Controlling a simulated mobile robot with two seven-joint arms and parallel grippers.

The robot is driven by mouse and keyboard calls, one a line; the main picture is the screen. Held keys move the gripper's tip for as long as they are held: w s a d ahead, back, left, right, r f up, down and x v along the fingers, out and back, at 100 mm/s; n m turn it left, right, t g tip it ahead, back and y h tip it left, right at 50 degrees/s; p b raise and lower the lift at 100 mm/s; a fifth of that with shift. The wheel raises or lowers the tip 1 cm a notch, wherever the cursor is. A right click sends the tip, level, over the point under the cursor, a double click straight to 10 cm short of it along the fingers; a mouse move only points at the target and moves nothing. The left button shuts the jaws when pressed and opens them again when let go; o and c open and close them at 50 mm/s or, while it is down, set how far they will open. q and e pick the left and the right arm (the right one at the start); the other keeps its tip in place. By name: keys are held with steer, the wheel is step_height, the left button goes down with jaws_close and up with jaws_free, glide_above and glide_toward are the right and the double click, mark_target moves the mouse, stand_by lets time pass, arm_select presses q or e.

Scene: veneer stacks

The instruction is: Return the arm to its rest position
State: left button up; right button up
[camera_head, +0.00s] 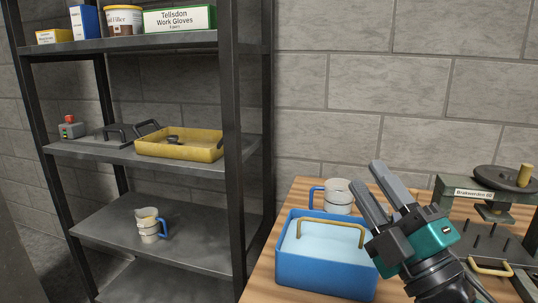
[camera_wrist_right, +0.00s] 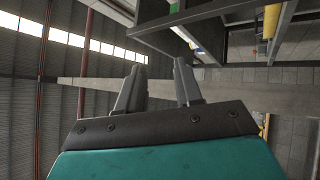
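My right gripper (camera_head: 384,188) is raised above the table at the right, its fingers pointing up and a little left. The fingers stand apart with nothing between them. In the right wrist view the two fingers (camera_wrist_right: 158,82) are also apart and empty, with windows and shelving behind them. My left gripper is not in view.
A blue bin (camera_head: 310,268) with a brass-coloured handle stands on the wooden table (camera_head: 258,285), close to my right gripper. A mug (camera_head: 340,194) is behind it. A press (camera_head: 480,205) stands at right. A metal shelf unit (camera_head: 232,110) holds a yellow tray (camera_head: 178,150) and another mug (camera_head: 148,226).

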steer(key=s+d+f+m+g+h, duration=0.2)
steer(key=d+f+m+g+h, duration=0.35)
steer(key=f, duration=0.55)
steer(key=s+d+f+m+g+h, duration=0.1)
steer(key=d+f+m+g+h, duration=0.15)
steer(key=f+m+h, duration=0.55)
steer(key=s+a+f+m+g+y, duration=0.2)
steer(key=s+f+m+g+y, duration=0.25)
steer(key=s+f+g, duration=0.95)
steer(key=w+a+f+t, duration=0.1)
steer(key=f+t, duration=0.4)
steer(key=w+a+f+t+y, duration=0.1)
steer(key=w+f+t, duration=0.1)
steer(key=f+t, duration=0.3)
steer(key=shift+w+a+f+t+p, duration=0.25)
steer(key=shift+w+a+t+p, duration=0.05)
steer(key=shift+a, duration=0.05)
